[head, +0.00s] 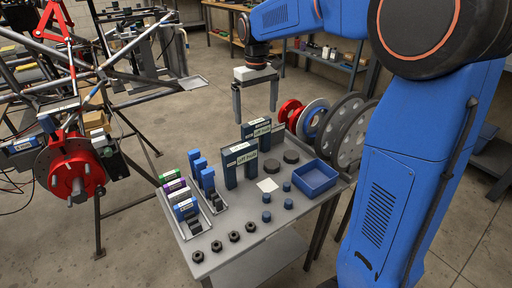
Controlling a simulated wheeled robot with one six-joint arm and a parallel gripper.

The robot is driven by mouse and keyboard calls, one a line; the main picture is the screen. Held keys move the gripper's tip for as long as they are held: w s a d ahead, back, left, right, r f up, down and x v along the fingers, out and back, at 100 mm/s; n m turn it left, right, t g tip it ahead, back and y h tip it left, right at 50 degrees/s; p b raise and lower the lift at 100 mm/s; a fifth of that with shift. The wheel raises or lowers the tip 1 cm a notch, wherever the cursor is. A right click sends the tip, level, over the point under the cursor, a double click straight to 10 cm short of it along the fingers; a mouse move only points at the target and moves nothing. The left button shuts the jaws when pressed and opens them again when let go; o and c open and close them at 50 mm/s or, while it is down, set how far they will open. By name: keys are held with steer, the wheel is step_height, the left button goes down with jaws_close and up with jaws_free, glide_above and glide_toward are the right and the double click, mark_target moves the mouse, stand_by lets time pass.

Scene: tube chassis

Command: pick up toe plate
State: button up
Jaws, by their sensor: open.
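Two dark upright plates with pale labels stand on the grey metal table (272,250); they look like the toe plates. The nearer toe plate (241,172) is at the table's middle, and the farther toe plate (249,133) stands behind it to the right. The label lettering is too small to read surely. My gripper (255,112) points down with its two grey fingers apart and nothing between them. It appears above the farther plate, apart from it as far as I can tell. The lower part of the farther plate is partly hidden by the nearer one.
A blue open bin (315,178) and dark round pucks (291,157) are right of the plates. Blue devices (207,176) in trays stand left. Several black nuts (234,237) line the front edge. Discs (345,130) stand behind. A tube chassis with a red hub (76,170) is left.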

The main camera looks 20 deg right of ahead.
mark_target(256, 121)
steer(key=shift+w+f, duration=0.1)
steer(key=shift+f, duration=2.55)
steer(key=c, duration=1.9)
